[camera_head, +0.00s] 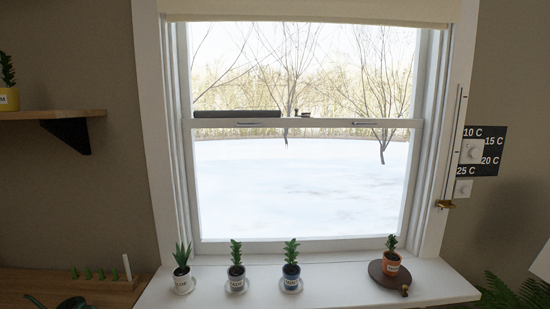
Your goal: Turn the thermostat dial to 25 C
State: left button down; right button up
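The thermostat is a black panel (494,140) on the wall right of the window, with white labels 10 C, 15 C, 20 C and 25 C running from top to lower left. A white square piece with a round dial (471,152) sits among the labels. A smaller white square with a round knob (463,188) is just below the 25 C label. The dial is too small to tell which label it points at. The window frame borders the panel's left side. Neither of my grippers is in view.
A thin upright rod with a brass end (445,204) runs along the right window frame, close to the thermostat. Several potted plants stand on the white windowsill (335,282), one on a brown round board (376,272). Fern leaves (515,296) are at lower right. A wooden shelf (40,115) is at left.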

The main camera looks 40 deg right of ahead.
aim_at(473, 153)
jog(key=z, duration=2.75)
